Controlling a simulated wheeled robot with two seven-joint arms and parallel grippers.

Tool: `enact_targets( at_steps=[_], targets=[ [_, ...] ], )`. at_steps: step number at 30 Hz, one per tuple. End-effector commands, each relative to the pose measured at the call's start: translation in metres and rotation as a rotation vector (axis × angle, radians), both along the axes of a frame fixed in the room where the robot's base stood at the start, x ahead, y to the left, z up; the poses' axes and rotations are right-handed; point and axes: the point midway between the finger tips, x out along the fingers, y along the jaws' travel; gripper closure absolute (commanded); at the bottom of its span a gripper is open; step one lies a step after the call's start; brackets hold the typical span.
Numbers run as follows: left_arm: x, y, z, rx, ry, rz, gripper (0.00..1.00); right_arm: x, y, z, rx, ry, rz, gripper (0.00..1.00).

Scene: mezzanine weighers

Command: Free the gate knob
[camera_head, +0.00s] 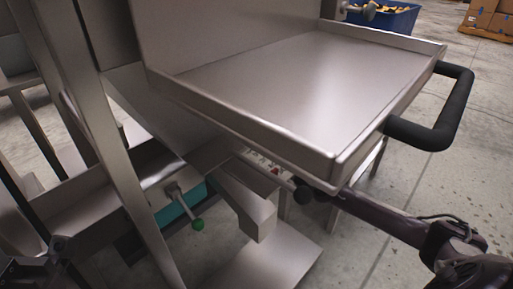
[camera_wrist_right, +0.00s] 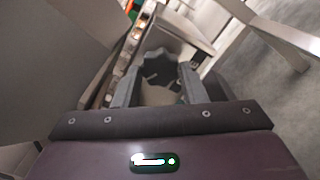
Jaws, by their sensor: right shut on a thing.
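A dark grey lobed knob (camera_wrist_right: 165,62), which I take for the gate knob, shows between the fingers in the right wrist view. My right gripper (camera_wrist_right: 158,88) is shut on it, one finger on each side. In the head view my right arm comes in from the right and passes below the front corner of the steel tray. The tray hides much of the grasp there; a black round part (camera_head: 302,194) shows at the arm's far end. A dark part of my left arm shows at the lower left edge; its jaws are not clear.
The steel tray (camera_head: 300,75) with a black handle (camera_head: 450,115) overhangs my right arm. Steel posts stand at the left. A blue bin (camera_head: 385,18) and cardboard boxes (camera_head: 490,18) are behind.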

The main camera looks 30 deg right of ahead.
Motion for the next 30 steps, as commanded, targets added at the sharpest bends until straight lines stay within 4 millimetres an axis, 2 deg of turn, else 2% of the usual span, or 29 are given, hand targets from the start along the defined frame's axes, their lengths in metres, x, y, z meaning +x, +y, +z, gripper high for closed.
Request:
enact_targets(
  at_steps=[14, 15, 19, 30],
  targets=[
    [0.0002, 0.0002, -0.0002, -0.001, 0.0, 0.0, 0.64, -0.0007, 0.0012, -0.0019, -0.014, -0.001, 0.004, 0.85],
    [0.0002, 0.0002, -0.0002, -0.001, 0.0, 0.0, 0.64, -0.0007, 0.0011, -0.0018, -0.014, -0.001, 0.004, 0.58],
    [0.0002, 0.0002, -0.0002, -0.001, 0.0, 0.0, 0.64, -0.0005, 0.0009, -0.0014, -0.013, -0.002, 0.002, 0.41],
    [0.0001, 0.0001, 0.0024, -0.001, 0.0, 0.001, 0.64, -0.0051, -0.0016, -0.0008, -0.013, -0.001, 0.001, 0.4]
  ],
)
